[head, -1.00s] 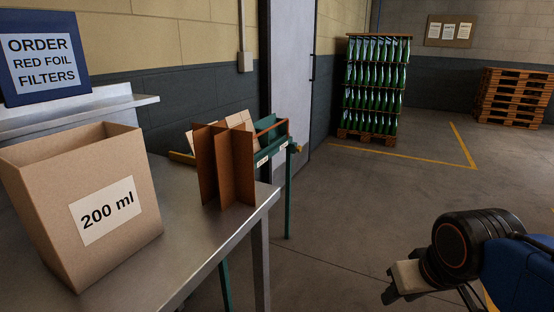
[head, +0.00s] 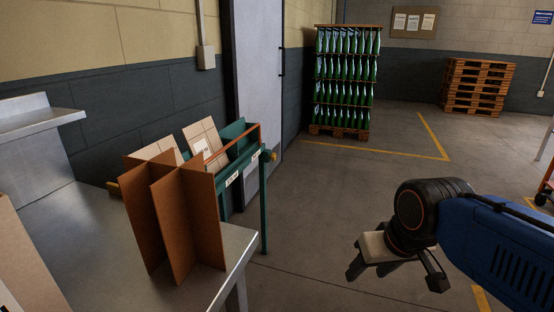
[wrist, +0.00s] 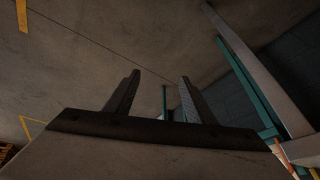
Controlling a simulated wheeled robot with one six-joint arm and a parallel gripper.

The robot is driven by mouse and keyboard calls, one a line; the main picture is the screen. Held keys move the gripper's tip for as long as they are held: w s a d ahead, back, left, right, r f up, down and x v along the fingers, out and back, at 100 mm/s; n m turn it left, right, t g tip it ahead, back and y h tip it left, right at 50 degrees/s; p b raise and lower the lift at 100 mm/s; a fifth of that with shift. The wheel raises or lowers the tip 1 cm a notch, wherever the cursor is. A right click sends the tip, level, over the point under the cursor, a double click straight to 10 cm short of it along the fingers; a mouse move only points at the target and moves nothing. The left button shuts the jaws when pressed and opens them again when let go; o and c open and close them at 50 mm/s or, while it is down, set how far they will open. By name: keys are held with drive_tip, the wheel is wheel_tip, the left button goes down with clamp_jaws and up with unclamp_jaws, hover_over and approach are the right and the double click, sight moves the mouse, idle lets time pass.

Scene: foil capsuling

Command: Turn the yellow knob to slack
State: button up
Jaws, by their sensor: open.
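A small yellowish knob (head: 271,156) shows at the right end of the green stand (head: 250,163), beyond the steel table. I cannot read its setting, and I cannot be sure it is the task's knob. Another yellow piece (head: 113,188) shows at the stand's left, partly hidden by the brown divider. My gripper (head: 396,277) is open and empty, over the floor to the right of the stand and apart from it.
Brown cardboard dividers (head: 188,218) stand on the steel table (head: 75,225) at the near left. Flat cartons (head: 203,142) lean in the stand. A rack of green bottles (head: 345,85) and stacked pallets (head: 477,88) stand farther back. The middle floor is clear.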

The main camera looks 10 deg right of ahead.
drive_tip(key=w+a+r+m+g+y, duration=0.1)
drive_tip(key=w+a+r+m+y, duration=0.15)
drive_tip(key=w, duration=1.05)
drive_tip(key=w+a+r+m+y, duration=0.1)
drive_tip(key=w+m+y, duration=0.3)
drive_tip(key=w, duration=0.8)
drive_tip(key=w+a+r+m+g+y, duration=0.1)
drive_tip(key=w+a+r+m+y, duration=0.15)
drive_tip(key=w, duration=1.05)
drive_tip(key=m+t+y, duration=0.6)
drive_tip(key=m+t, duration=0.1)
drive_tip(key=m, duration=0.4)
approach(273, 157)
drive_tip(key=w+d+x, duration=0.1)
drive_tip(key=x, duration=0.7)
drive_tip(key=shift+w+f, duration=0.35)
drive_tip(key=shift+f, duration=0.1)
drive_tip(key=c, duration=1)
